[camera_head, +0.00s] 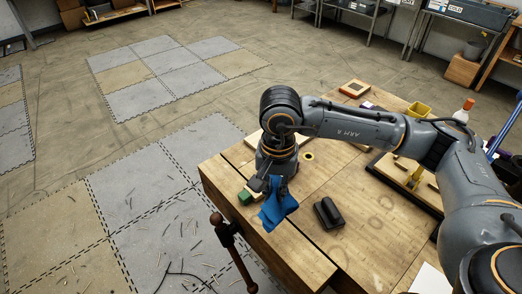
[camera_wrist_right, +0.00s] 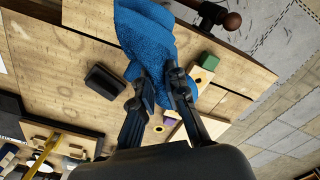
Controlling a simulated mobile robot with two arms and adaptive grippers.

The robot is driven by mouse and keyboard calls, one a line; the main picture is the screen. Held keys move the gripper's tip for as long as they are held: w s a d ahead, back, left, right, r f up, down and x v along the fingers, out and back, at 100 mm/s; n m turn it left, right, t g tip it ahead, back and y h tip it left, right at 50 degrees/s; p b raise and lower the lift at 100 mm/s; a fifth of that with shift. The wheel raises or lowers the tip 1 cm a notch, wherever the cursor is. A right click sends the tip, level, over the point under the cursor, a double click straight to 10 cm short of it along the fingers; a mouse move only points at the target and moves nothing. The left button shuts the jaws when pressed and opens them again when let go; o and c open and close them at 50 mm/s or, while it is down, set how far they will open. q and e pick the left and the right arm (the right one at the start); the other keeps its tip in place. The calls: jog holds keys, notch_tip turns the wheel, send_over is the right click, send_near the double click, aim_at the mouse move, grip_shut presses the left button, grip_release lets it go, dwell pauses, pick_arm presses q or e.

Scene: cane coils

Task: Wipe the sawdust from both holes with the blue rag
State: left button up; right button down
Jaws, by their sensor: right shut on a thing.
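The blue rag (camera_head: 277,209) hangs from my right gripper (camera_head: 273,184) near the left front edge of the wooden bench. In the right wrist view my right gripper (camera_wrist_right: 163,88) is shut on the blue rag (camera_wrist_right: 146,35), which spreads beyond the fingertips. A pale wooden piece (camera_wrist_right: 198,76) with a small dark spot lies beside the rag, partly covered. I cannot tell whether that spot is one of the holes. A yellow-rimmed dark ring (camera_wrist_right: 158,128) lies on the bench; it also shows in the head view (camera_head: 308,156). Sawdust is too small to make out. My left gripper is out of view.
A green block (camera_head: 244,198) sits close to the rag. A black block (camera_head: 328,213) lies on the bench to the right. A tray, yellow container (camera_head: 418,110) and bottle (camera_head: 463,111) are farther right.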

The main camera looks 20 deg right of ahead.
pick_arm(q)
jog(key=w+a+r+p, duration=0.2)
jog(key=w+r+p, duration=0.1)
pick_arm(e)
jog(key=w+r+m, duration=0.1)
jog(key=w+m, duration=1.1)
jog(key=m, duration=0.4)
jog(key=f+b, duration=0.2)
jog(key=f+m+b, duration=0.1)
jog(key=f+b, duration=0.1)
jog(key=f, duration=0.1)
jog(key=w+f+m+b, duration=0.1)
jog(key=f+b, duration=0.1)
jog(key=b, duration=0.1)
jog(key=shift+a+f, duration=0.3)
jog(key=shift+f, duration=0.1)
jog(key=shift+f+b, duration=0.4)
jog(key=shift+f, duration=0.15)
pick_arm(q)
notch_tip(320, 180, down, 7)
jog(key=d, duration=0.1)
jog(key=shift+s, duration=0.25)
pick_arm(e)
jog(key=shift+r, duration=0.1)
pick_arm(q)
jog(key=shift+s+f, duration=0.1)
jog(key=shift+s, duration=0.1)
pick_arm(e)
jog(key=c, duration=0.5)
grip_release()
